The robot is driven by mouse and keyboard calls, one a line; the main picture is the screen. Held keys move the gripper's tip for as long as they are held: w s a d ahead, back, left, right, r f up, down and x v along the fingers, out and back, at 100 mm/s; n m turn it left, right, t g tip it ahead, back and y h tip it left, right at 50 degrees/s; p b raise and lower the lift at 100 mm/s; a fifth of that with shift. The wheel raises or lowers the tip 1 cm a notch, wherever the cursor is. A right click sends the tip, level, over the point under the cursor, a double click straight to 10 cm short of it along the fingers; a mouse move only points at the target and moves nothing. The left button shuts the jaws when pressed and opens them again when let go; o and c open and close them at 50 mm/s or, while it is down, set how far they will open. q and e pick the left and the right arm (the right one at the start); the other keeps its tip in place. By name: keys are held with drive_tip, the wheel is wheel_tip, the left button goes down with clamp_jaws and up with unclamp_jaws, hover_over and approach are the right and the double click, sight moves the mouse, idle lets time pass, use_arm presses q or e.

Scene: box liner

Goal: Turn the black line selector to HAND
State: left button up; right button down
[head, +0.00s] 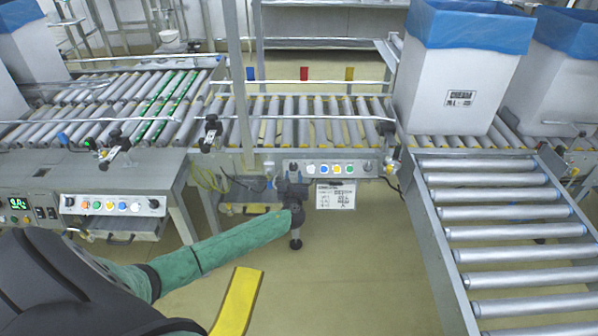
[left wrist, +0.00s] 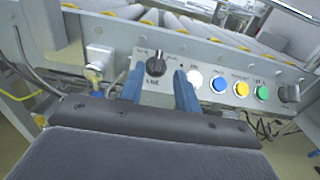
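The black line selector (left wrist: 156,66) is a round knob at the left end of the grey control panel (left wrist: 215,72) in the left wrist view. Its grip ridge stands roughly upright, and the small labels around it are too blurred to read. My left gripper (left wrist: 159,72) is open, with one blue finger on each side of the knob in the picture. I cannot tell whether the fingers touch it. In the head view my left gripper (head: 294,190) is at the left end of the panel (head: 333,169) and hides part of it. My right gripper is not in view.
White, blue, yellow and green buttons (left wrist: 219,84) sit right of the selector, with another black knob (left wrist: 289,93) at the far end. A white notice (head: 336,195) hangs below the panel. Roller conveyors (head: 505,220) and a blue-lined box (head: 455,90) stand around. Another button panel (head: 112,206) is left.

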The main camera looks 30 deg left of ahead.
sight(293, 165)
use_arm(q)
drive_tip(key=shift+x, duration=3.1)
drive_tip(key=shift+c, duration=0.2)
drive_tip(key=shift+f, duration=0.1)
clamp_jaws()
